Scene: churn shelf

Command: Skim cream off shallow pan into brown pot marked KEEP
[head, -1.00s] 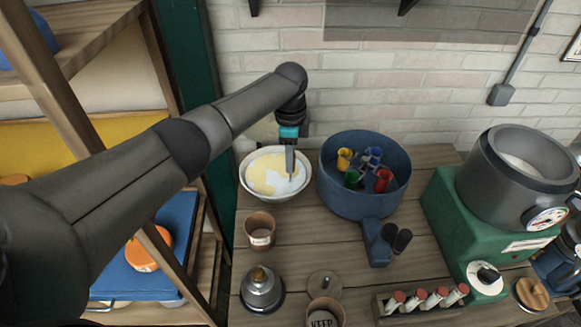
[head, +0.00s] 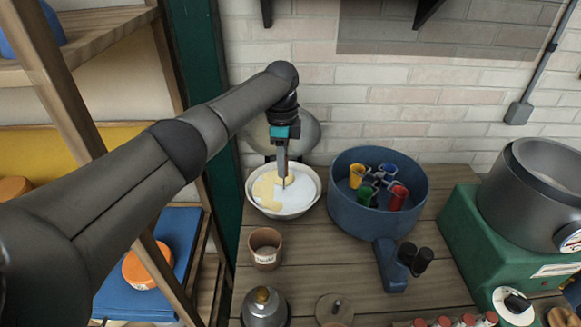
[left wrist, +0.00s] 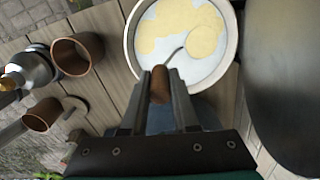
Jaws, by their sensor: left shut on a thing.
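The shallow white pan (head: 254,205) stands at the back left of the table. Yellow cream (head: 266,188) covers its left part, and white milk shows on the right. My left gripper (head: 282,150) points down over the pan, shut on the brown handle (left wrist: 160,84) of a skimmer. In the left wrist view, its thin metal stem leads to a round, cream-coloured end (left wrist: 203,40) over the pan; I cannot tell whether this end touches the milk. My right gripper is not in view.
Another brown pot (head: 265,250), its label too small to read, stands in front of the pan, near a metal can (head: 264,308). A blue pot (head: 345,205) with coloured cups is close on the pan's right. A green machine (head: 462,235) stands further right. The wall is behind.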

